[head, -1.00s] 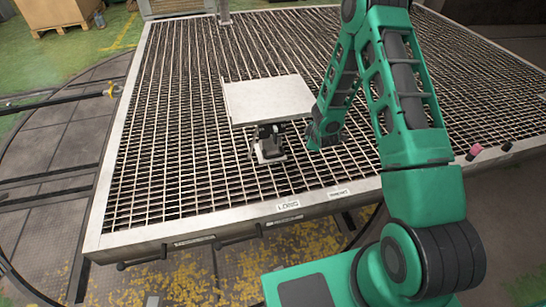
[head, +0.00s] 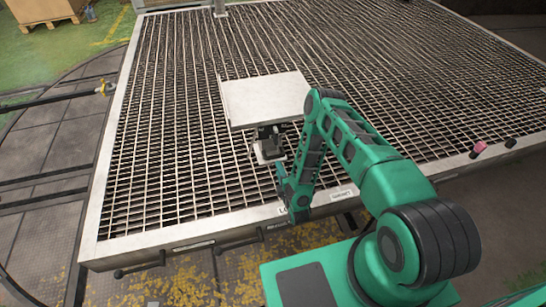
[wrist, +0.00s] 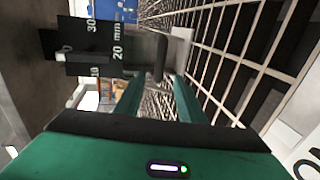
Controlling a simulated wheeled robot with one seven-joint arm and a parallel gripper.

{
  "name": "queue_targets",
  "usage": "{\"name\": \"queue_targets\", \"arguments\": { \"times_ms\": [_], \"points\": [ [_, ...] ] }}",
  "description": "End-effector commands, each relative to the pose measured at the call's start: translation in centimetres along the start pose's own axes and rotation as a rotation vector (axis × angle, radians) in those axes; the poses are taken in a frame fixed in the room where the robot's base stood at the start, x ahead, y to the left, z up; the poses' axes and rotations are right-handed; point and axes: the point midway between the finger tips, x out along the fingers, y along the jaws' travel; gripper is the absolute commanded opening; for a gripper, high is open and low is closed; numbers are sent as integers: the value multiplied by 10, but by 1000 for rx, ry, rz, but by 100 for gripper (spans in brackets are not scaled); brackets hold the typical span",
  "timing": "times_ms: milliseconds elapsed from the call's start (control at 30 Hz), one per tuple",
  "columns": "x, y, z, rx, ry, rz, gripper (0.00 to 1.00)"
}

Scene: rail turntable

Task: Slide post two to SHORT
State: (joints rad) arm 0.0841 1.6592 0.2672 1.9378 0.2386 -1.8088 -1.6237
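My gripper (head: 297,212) is low over the front edge of the grated table (head: 190,233), beside the white labels. In the wrist view its two green fingers (wrist: 158,92) are apart with a gap between them. A dark rounded upright piece (wrist: 160,57) shows just past the gap; I cannot tell whether the fingers touch it. Beside it is a black block with a millimetre scale (wrist: 100,40), marked 10, 20 and 30. Several dark rods or handles (head: 140,268) stick out along the front edge. I cannot tell which one is post two, and no SHORT mark is readable.
A pale square plate (head: 265,98) stands on the grating, with a small black and grey bracket (head: 268,150) at its near side. A pink knob (head: 479,147) and a black knob (head: 510,142) sit at the right edge. A cardboard box (head: 40,10) is at the far left.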

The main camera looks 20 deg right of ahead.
Motion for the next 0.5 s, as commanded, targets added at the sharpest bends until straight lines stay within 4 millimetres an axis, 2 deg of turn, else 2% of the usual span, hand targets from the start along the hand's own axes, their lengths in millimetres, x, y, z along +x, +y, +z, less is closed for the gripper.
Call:
{"name": "queue_targets", "arguments": {
  "times_ms": [167, 500],
  "points": [
    [9, -1, 1, -4, -3, 8, 36],
    [66, 0, 4, -3, -6, 8, 36]
  ]
}}
